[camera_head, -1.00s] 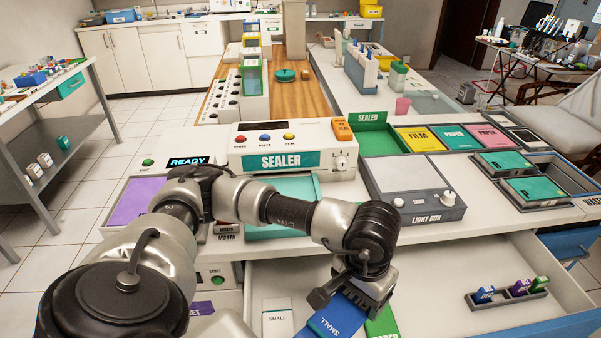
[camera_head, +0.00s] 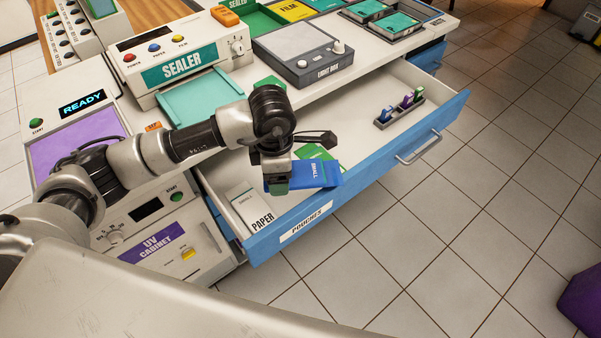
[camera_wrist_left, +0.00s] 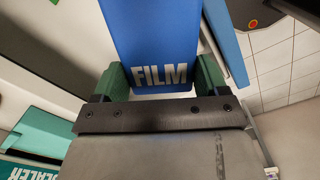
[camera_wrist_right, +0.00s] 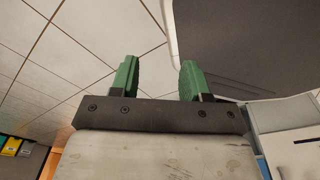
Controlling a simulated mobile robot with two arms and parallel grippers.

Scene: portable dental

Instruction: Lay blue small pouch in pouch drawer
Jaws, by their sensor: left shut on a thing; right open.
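In the left wrist view the pouch (camera_wrist_left: 152,40) shows the word FILM and lies between the green fingertips of my left gripper (camera_wrist_left: 160,78). Whether the pouch touches the drawer floor cannot be told. My right gripper (camera_wrist_right: 160,78) is open and empty in the right wrist view, pointing toward bare floor tiles and a grey surface. It is not in the head view.
A white PAPER pouch (camera_head: 252,207) lies in the drawer's left part. A green pouch (camera_head: 316,153) is partly hidden behind the blue one. A small rack (camera_head: 400,112) with several coloured clips stands at the drawer's right. The sealer (camera_head: 180,62) and light box (camera_head: 305,52) stand above.

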